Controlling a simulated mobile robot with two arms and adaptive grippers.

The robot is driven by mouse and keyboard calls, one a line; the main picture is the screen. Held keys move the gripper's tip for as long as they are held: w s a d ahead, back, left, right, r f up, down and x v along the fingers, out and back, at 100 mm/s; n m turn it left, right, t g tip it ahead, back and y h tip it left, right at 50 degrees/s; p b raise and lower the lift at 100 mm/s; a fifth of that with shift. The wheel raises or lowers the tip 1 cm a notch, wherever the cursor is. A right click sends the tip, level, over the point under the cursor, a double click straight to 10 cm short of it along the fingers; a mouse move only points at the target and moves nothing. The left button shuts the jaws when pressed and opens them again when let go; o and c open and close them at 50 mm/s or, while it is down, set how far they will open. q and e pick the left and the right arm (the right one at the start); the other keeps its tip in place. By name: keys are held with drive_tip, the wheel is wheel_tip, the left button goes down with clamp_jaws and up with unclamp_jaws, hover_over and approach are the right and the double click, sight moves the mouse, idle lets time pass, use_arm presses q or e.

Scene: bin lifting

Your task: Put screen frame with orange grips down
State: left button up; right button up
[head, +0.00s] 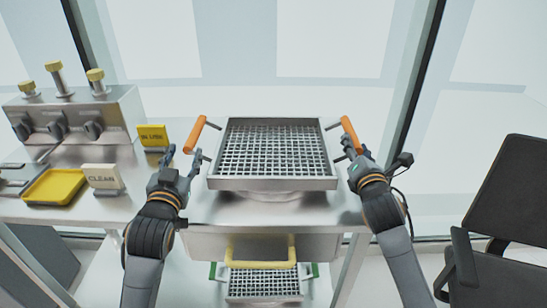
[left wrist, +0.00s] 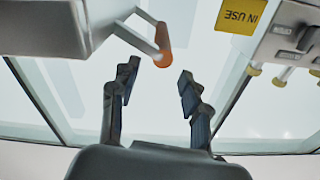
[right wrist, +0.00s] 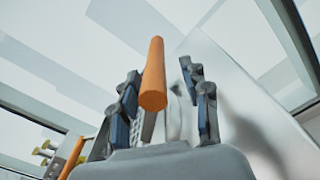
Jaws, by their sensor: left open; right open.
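The screen frame (head: 272,185) is a metal tray with a mesh bottom and an orange grip on each side. It sits level on a round base on the metal table in the head view. Its left orange grip (head: 194,135) also shows in the left wrist view (left wrist: 162,45). Its right orange grip (head: 351,134) also shows in the right wrist view (right wrist: 153,75). My left gripper (head: 180,160) is open, close to the left grip, which lies beyond its fingertips. My right gripper (head: 354,158) is open, with the right grip in line between its fingers; I cannot tell whether they touch.
A second mesh frame (head: 262,283) with green grips is on a lower level, below a yellow handle (head: 262,264). On the left are a knobbed panel (head: 75,120), a yellow tray (head: 54,186), an IN USE sign (head: 153,136) and a CLEAR sign (head: 103,178). A black chair (head: 505,210) stands right.

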drive_tip(key=s, duration=0.9)
drive_tip(key=shift+s+d, duration=0.1)
drive_tip(key=shift+s, duration=0.2)
drive_tip(key=shift+f, duration=0.1)
